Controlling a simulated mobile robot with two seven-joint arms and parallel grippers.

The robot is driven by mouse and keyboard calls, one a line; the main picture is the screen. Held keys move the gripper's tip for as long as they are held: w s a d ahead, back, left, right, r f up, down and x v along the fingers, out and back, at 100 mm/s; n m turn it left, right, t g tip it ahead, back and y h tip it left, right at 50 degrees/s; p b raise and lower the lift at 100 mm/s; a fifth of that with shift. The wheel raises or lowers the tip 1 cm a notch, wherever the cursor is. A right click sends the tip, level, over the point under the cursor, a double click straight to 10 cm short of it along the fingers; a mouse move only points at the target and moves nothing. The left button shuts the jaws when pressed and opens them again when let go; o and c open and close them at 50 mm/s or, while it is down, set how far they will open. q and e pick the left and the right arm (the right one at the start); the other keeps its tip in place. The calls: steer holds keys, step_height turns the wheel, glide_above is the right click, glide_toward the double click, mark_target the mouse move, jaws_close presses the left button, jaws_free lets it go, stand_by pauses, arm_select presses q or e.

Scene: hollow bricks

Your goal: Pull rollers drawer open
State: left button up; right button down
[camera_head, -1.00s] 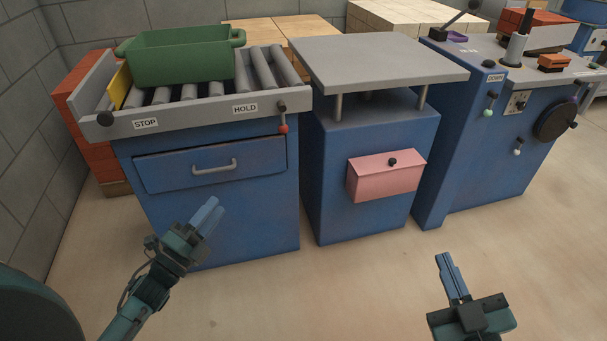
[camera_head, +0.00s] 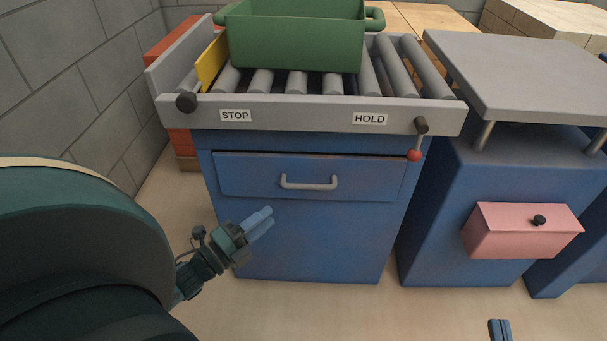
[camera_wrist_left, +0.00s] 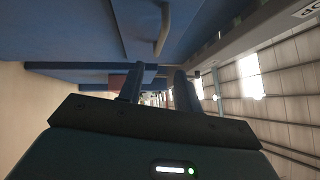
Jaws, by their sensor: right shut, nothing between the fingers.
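The rollers drawer (camera_head: 245,175) is a blue front panel under the roller table, with a dark gap along its top edge. Its grey bar handle (camera_head: 308,183) is in the middle of the panel; a handle (camera_wrist_left: 163,30) also shows at the top of the left wrist view. My left gripper (camera_head: 262,222) is below and left of the handle, in front of the cabinet and apart from the handle. Its fingers stand apart and empty in the left wrist view (camera_wrist_left: 157,88). My right gripper (camera_head: 500,330) shows only its shut fingertips at the bottom edge, far from the drawer.
A green bin (camera_head: 295,40) stands on the rollers (camera_head: 262,82). A lever with a red knob (camera_head: 414,155) hangs at the right of the drawer. A pink box (camera_head: 522,232) juts from the neighbouring blue cabinet. The floor in front is clear.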

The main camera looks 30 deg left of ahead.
mark_target(307, 185)
arm_select(q)
steer(key=b+x, duration=0.2)
steer(key=x, duration=1.1)
steer(key=shift+w+r+b, duration=0.1)
steer(key=shift+w+b, duration=0.05)
steer(key=shift+b, duration=0.25)
jaws_close()
